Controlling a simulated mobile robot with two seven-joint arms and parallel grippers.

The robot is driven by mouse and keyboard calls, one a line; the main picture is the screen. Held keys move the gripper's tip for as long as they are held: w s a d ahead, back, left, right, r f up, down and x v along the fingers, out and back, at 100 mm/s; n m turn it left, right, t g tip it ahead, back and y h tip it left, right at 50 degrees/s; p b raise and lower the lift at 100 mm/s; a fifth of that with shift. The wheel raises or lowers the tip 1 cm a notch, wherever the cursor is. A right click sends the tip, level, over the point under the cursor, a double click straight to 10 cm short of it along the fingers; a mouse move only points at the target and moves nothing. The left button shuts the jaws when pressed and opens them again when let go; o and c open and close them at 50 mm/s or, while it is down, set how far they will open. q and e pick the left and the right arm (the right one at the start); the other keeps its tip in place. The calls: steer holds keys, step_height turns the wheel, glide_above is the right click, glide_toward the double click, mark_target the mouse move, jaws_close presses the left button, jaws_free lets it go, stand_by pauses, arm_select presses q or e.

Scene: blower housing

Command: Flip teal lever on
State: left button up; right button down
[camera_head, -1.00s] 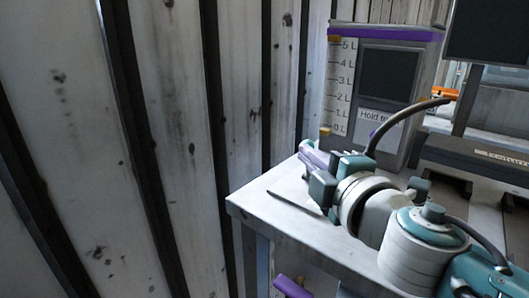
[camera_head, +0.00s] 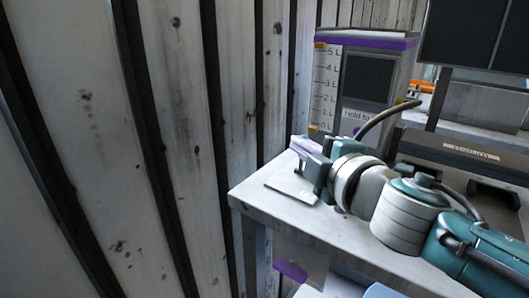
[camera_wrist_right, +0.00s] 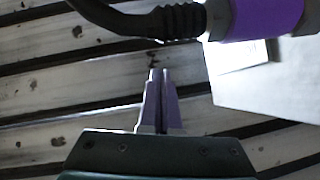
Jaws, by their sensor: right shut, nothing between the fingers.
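I cannot make out a teal lever in either view; the clear teal parts in the head view are on my right arm. My right gripper (camera_head: 301,147) is above the far left part of the white bench top (camera_head: 262,205), in front of the cabinet with the litre scale (camera_head: 366,75). In the right wrist view its two purple fingers (camera_wrist_right: 160,95) are together and empty. They point toward the ribbed wall, with visible space around the tips. My left gripper is not in view.
A ribbed metal wall (camera_head: 155,85) fills the left. A purple patch (camera_head: 290,270) shows below the bench top. In the wrist view, a purple cylinder (camera_wrist_right: 265,15) and black ribbed hose (camera_wrist_right: 178,22) cross the top. A dark screen (camera_head: 472,35) stands at upper right.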

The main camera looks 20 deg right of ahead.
steer(key=s+d+r+p, duration=0.1)
steer(key=s, duration=0.8)
steer(key=shift+s+r, duration=0.15)
steer(key=shift+r, duration=0.2)
steer(key=shift+d, duration=0.15)
